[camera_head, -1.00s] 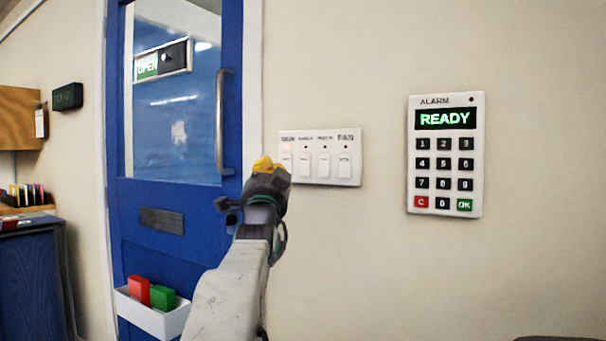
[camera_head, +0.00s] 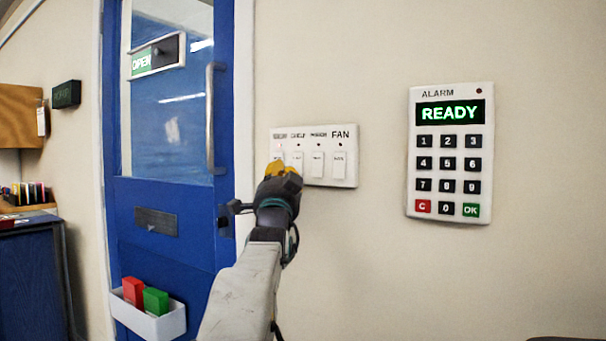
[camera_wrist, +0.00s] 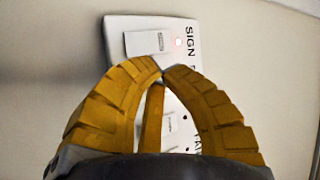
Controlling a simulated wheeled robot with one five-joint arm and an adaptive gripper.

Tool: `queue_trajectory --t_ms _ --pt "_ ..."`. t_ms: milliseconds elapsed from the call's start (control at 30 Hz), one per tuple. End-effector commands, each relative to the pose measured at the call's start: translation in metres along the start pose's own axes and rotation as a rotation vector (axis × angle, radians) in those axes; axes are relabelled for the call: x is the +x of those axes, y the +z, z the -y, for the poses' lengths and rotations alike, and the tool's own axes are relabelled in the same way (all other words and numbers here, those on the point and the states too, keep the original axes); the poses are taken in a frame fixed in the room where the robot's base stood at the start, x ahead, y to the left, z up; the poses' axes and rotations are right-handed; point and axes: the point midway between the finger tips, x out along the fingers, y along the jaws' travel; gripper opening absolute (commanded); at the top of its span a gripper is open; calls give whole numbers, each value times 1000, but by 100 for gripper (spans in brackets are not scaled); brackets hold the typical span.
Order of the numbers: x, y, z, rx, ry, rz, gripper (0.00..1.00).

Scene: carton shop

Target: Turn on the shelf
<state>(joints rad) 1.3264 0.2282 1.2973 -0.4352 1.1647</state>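A white switch panel (camera_head: 346,180) is on the wall, with several rocker switches in a row. In the head view the second label reads like SHELF, and the shelf switch (camera_head: 297,158) is below it, its lower part near my fingertips. The other lamps look dark. My gripper (camera_head: 283,167) has its yellow fingertips together in front of the panel's left half. In the wrist view the closed fingers (camera_wrist: 161,72) hide the shelf switch. I cannot tell whether they touch it.
An alarm keypad (camera_head: 451,177) reading READY is on the wall to the right. A blue door (camera_head: 160,250) with a long handle (camera_head: 211,120) is to the left. A white bin (camera_head: 160,324) with red and green blocks hangs low on the door.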

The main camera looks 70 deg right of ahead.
Motion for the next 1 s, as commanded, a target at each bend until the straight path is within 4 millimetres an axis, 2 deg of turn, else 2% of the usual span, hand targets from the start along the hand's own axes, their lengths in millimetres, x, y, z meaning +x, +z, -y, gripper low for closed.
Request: queue_trajectory --t_ms 367,400,467,1000 --pt "0 1 0 1 -1 2 0" --pt "0 1 0 1 -1 2 4" --pt "0 1 0 1 -1 2 0" --pt "0 1 0 1 -1 2 0"
